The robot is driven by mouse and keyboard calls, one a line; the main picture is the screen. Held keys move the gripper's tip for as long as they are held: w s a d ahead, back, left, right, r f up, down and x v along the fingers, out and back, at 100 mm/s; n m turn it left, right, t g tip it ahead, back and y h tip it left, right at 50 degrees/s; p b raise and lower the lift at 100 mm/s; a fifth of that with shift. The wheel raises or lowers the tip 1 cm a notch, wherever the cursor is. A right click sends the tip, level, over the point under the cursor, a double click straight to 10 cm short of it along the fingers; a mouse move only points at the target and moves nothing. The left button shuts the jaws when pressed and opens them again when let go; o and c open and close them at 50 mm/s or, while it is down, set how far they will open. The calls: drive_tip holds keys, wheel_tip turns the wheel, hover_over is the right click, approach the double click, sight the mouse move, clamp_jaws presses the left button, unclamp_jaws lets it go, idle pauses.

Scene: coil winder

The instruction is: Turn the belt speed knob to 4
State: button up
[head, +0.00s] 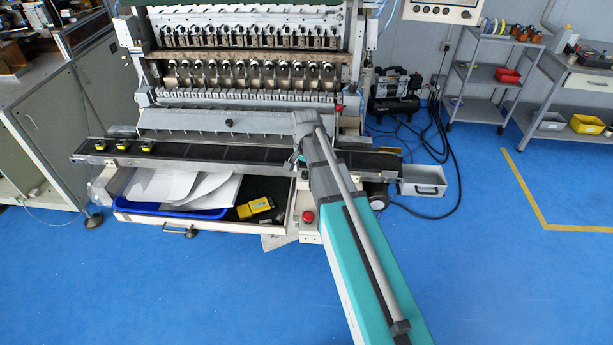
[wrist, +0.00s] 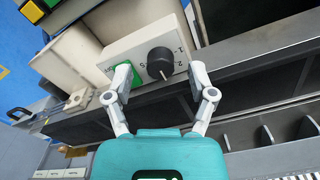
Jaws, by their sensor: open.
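The belt speed knob (wrist: 160,62) is round and black, on the front of a pale control box (wrist: 138,45) in the wrist view. A light pointer mark shows on it, toward the bottom of the picture. Numerals are printed around it, some hidden or too small to read, so I cannot tell its setting. A green button (wrist: 108,72) sits left of the knob. My gripper (wrist: 160,72) is open, one finger on each side of the knob, with gaps visible between fingers and knob. The left finger overlaps the green button in the picture. In the head view my arm hides the knob.
The conveyor belt (head: 245,155) runs along the front of the winder, with several yellow-black parts (head: 122,147) at its left end. Below are an open drawer with a blue tray (head: 200,213) and a red button (head: 307,216). The blue floor at right is clear.

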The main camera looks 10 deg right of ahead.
drive_tip(key=shift+f, duration=0.4)
